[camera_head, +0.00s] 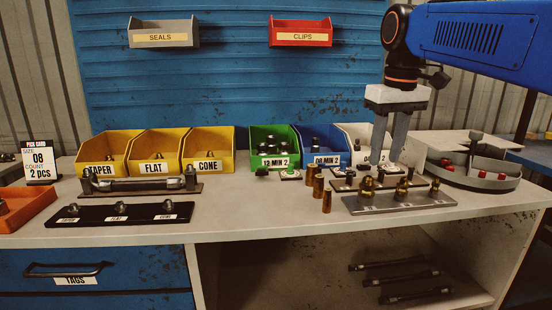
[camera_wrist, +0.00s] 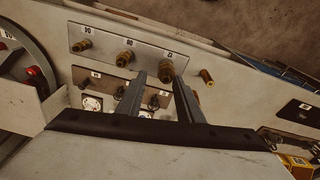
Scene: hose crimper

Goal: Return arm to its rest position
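My arm reaches in from the upper right in the head view. My gripper (camera_head: 388,160) points down over the right part of the workbench (camera_head: 240,222), by the white bin (camera_head: 355,132). Its two fingers stand apart. In the wrist view my gripper (camera_wrist: 158,77) also shows its fingers apart with nothing visible between them. The fingertips appear near a grey plate (camera_wrist: 98,41) that carries several brass fittings, and a dark plate beside it. I cannot tell the exact height of the fingertips above these. In the head view the fingers partly hide the white bin.
The grey fitting plate (camera_head: 398,202) lies in front of my gripper, with loose brass pieces (camera_head: 326,200) to its left. A round grey tray (camera_head: 480,180) with red parts stands to the right. Green (camera_head: 275,148), blue and yellow bins line the back. The space above the bench's left half is free.

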